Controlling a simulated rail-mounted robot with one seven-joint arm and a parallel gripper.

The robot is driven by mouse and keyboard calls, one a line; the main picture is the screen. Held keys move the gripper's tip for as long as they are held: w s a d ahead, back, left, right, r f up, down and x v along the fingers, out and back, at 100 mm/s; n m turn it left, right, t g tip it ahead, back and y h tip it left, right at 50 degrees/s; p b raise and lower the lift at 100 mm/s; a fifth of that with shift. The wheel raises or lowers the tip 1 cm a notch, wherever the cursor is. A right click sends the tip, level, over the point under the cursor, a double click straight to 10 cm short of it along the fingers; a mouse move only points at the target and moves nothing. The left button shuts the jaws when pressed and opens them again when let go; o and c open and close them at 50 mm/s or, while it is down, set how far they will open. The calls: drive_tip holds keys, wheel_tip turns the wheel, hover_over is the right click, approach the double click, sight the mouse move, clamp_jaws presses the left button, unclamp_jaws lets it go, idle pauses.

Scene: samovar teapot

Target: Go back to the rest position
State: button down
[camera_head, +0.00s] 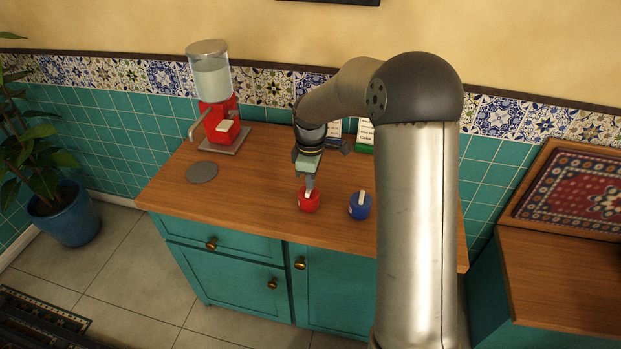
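My gripper (309,187) points down over the front middle of the wooden counter (255,194). Its fingertips are at or just above a small red container (309,202) with a pale upright piece on it. I cannot tell whether the fingers touch that piece or whether they are open or shut. My arm reaches in from the right, bent and extended over the counter. A small blue container (359,209), also with a pale upright piece, stands to the right of the red one, close to my arm.
A red dispenser (214,110) with a clear top stands at the back left. A grey round disc (202,172) lies in front of it. Small boxes (365,135) stand at the back behind my arm. A framed patterned panel (575,190) leans at right. The counter's left front is clear.

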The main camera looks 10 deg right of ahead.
drive_tip(key=shift+f, duration=0.35)
drive_tip(key=shift+r, duration=0.2)
drive_tip(key=shift+r+p, duration=2.45)
drive_tip(key=shift+r, duration=0.95)
drive_tip(key=s+r+m, duration=0.3)
drive_tip(key=s+m, duration=0.3)
drive_tip(key=s, duration=0.9)
drive_tip(key=s+r+m, duration=0.3)
drive_tip(key=s+m, duration=0.3)
drive_tip(key=s, duration=1)
drive_tip(key=shift+a+r+t, duration=0.2)
drive_tip(key=shift+a+t, duration=0.1)
drive_tip(key=shift+s, duration=0.1)
